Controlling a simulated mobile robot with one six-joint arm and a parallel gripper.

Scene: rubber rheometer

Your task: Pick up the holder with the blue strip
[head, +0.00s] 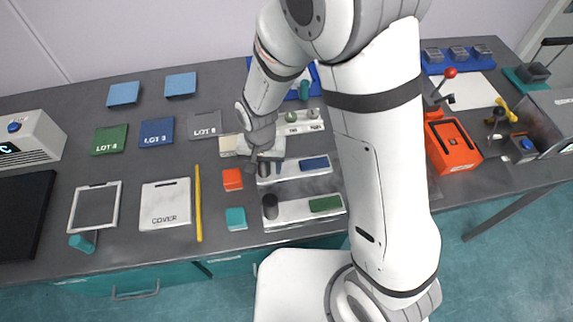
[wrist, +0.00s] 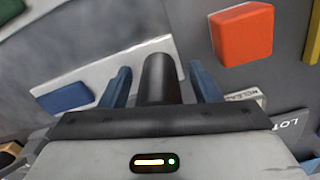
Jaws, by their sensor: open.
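The holder with the blue strip (head: 296,172) is a pale flat plate on the bench, with a blue strip (head: 314,164) at its right part and a dark upright post at its left end. In the wrist view the plate (wrist: 98,72), the blue strip (wrist: 64,97) and the dark post (wrist: 160,80) all show. My gripper (head: 264,169) is over the post end of this holder. In the wrist view its blue fingers (wrist: 160,72) are open, one each side of the post, with visible gaps. The post's lower end is hidden.
A similar holder with a green strip (head: 306,213) lies in front. An orange block (head: 232,179) sits close left of my gripper, also in the wrist view (wrist: 242,34); a teal block (head: 236,218) is nearer. A pale two-knob panel (head: 298,122) lies behind.

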